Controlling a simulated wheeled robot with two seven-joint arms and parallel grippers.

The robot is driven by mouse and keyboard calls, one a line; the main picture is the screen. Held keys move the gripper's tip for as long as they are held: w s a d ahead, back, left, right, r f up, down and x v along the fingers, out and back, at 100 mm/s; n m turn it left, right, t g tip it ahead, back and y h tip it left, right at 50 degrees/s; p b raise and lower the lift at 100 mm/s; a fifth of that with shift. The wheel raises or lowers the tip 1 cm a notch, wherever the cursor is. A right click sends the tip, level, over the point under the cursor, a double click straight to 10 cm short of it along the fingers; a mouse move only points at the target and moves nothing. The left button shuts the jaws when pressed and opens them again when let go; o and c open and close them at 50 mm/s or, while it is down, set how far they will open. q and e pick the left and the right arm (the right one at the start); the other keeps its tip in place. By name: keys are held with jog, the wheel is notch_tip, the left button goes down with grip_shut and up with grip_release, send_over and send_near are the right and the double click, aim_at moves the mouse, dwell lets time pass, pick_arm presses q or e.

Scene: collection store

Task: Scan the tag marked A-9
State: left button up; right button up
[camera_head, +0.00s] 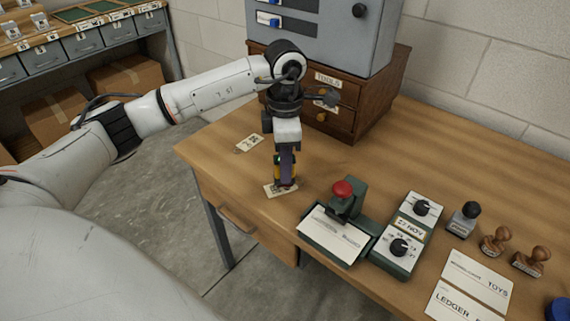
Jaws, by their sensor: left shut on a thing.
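My left gripper (287,150) points down over the left part of the wooden desk and is shut on a slim upright thing (285,169) with dark, yellow and green parts. It may be a scanner, but the gripper hides much of it. Its lower end is right over a small cream tag (281,189) lying on the desk; I cannot tell whether they touch. A second cream tag (249,144) with dark marks lies farther back and to the left. The marks on both tags are too small to read, so I cannot tell which is A-9. My right gripper is out of view.
A green stamping press (346,204) with a red knob and a green dial box (401,247) stand to the right. Stamps (496,239) and cards (477,279) lie beyond. A wooden drawer unit (345,118) stands behind. The desk's left edge is close.

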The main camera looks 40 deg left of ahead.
pick_arm(q)
jog(key=shift+r+p, duration=1.9)
jog(key=shift+r, duration=1.2)
